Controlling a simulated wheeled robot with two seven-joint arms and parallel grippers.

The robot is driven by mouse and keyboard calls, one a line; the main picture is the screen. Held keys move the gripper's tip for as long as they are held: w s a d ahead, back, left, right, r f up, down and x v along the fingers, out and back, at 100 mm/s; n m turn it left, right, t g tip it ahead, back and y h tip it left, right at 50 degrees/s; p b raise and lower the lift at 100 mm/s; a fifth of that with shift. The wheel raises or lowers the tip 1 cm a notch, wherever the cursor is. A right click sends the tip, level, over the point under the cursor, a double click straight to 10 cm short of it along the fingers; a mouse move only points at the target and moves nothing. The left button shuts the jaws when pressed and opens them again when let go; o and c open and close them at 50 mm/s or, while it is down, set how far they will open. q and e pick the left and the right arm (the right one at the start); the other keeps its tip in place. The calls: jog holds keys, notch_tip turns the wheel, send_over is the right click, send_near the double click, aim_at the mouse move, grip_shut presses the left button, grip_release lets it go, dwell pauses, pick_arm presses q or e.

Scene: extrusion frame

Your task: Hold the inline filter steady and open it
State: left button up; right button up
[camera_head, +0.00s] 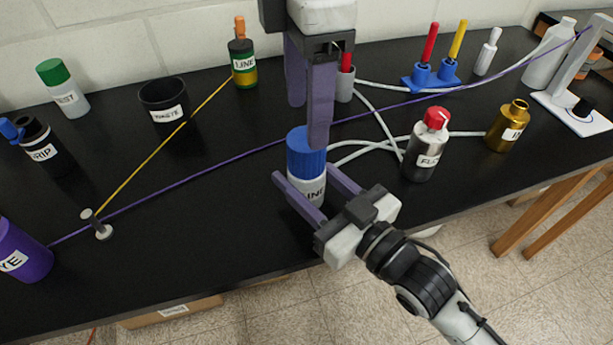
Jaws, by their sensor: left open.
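The inline filter (306,153), a white labelled cylinder with a blue cap, stands upright near the front middle of the black table. My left gripper (308,126) reaches down from the top of the picture. It is open, with one purple finger overlapping the blue cap in the picture and the other farther back. My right gripper (305,174) reaches in from the lower right. Its two fingers lie on either side of the white body below the cap, hiding part of the label. I cannot tell whether they touch it.
Close to the right are a red-capped bottle (427,155), a gold bottle (507,128) and white tubes. A grey cup (344,88) stands behind. Yellow and purple lines cross the left side near the waste cup (165,112). The front left table (190,240) is clear.

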aim_at(306, 149)
grip_shut()
pick_arm(q)
jog(key=m, duration=1.6)
jog(key=shift+m, duration=0.4)
jog(key=m, duration=0.5)
jog(key=shift+f+m, duration=0.4)
jog(key=shift+f, duration=3.6)
